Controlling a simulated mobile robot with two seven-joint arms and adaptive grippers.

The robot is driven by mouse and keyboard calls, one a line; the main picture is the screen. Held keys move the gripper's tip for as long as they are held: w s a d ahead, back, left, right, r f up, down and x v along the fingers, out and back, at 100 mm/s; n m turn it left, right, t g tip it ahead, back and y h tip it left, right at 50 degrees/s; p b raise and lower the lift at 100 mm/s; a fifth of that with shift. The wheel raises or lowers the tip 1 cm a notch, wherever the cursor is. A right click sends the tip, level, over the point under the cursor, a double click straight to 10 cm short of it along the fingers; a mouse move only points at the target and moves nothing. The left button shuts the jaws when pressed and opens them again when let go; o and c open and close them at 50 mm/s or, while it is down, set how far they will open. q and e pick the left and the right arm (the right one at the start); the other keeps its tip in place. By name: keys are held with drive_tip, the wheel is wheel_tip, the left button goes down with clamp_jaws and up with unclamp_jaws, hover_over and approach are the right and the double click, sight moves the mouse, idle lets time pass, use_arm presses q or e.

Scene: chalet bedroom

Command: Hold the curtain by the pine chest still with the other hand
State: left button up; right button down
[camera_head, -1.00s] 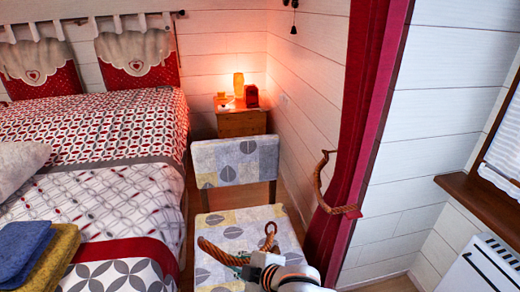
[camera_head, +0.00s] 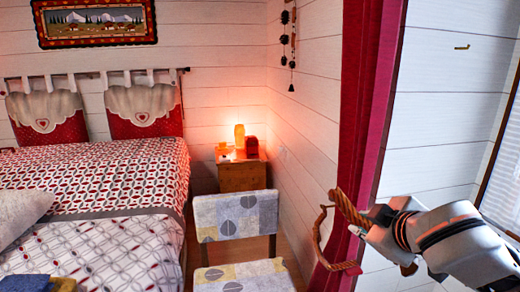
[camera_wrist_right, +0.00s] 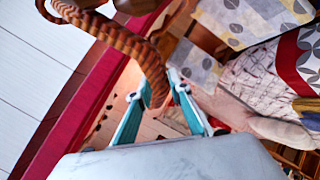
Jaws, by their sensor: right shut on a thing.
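The dark red curtain (camera_head: 364,90) hangs at the wall corner, right of the pine chest (camera_head: 240,177). My right gripper (camera_head: 368,224) is in front of the curtain's right edge, shut on a thick brown rope (camera_head: 346,209). The rope reaches up and left across the curtain. In the right wrist view the rope (camera_wrist_right: 128,44) runs down between the teal-edged fingers (camera_wrist_right: 158,92), with the curtain (camera_wrist_right: 85,108) to the left. My left gripper is not in view.
A patterned chair (camera_head: 235,215) stands between the bed (camera_head: 90,185) and the curtain. The chest bears a glowing lamp (camera_head: 239,136). A small brass hook (camera_head: 462,47) is on the white wall at right. The window is at the far right.

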drive_tip(key=shift+s+d+r+m+h, duration=0.15)
drive_tip(key=shift+s+d+r, duration=0.1)
drive_tip(key=shift+d+r, duration=0.3)
drive_tip(key=shift+s+d+r+m+h, duration=0.2)
drive_tip(key=shift+d+r, duration=0.2)
drive_tip(key=shift+r, duration=0.25)
drive_tip(key=shift+a, duration=0.1)
